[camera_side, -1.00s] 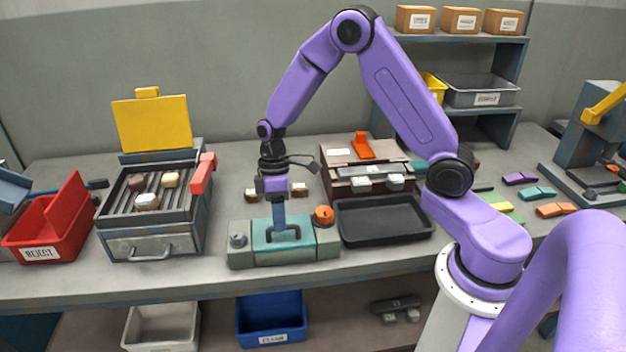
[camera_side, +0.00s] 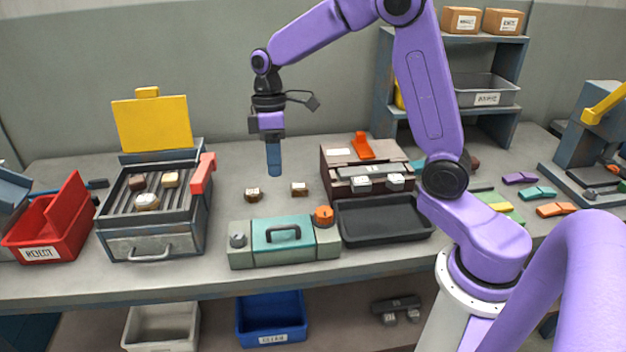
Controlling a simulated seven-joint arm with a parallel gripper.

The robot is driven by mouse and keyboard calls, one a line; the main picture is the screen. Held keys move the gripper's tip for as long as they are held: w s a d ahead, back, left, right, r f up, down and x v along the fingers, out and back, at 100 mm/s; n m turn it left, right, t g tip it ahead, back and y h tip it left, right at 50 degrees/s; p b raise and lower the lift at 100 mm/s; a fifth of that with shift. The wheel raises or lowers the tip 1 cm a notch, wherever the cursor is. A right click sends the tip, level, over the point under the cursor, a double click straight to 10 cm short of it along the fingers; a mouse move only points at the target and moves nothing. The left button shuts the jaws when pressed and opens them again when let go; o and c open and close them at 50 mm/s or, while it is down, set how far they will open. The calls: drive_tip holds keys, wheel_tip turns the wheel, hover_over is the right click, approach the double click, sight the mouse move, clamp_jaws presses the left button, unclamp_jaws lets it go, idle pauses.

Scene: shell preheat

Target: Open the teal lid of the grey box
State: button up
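The grey box (camera_side: 328,243) sits near the front of the bench. Its teal lid (camera_side: 283,250) lies flat and closed, with a black handle on it. A grey knob and an orange knob (camera_side: 323,213) are on the box's two ends. My gripper (camera_side: 274,174) points straight down in the air above the box, clear of the handle. Its blue fingers show edge-on as one strip, so the gap between them is hidden. Nothing is seen hanging from them.
A grill box (camera_side: 151,245) with a raised yellow lid stands to the left, with a red bin (camera_side: 45,228) beyond it. A black tray (camera_side: 385,235) sits just right of the grey box. Two small brown pieces (camera_side: 252,195) lie behind the box.

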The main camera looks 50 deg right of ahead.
drive_tip(key=s+a+r, duration=0.1)
drive_tip(key=s+a, duration=0.1)
drive_tip(key=s, duration=0.4)
drive_tip(key=s+a+r+n+h, duration=0.1)
drive_tip(key=s+a, duration=0.1)
drive_tip(key=s, duration=0.5)
drive_tip(key=shift+s+a+r+n+t, duration=0.25)
drive_tip(key=shift+r+n+t, duration=0.05)
idle(0.3)
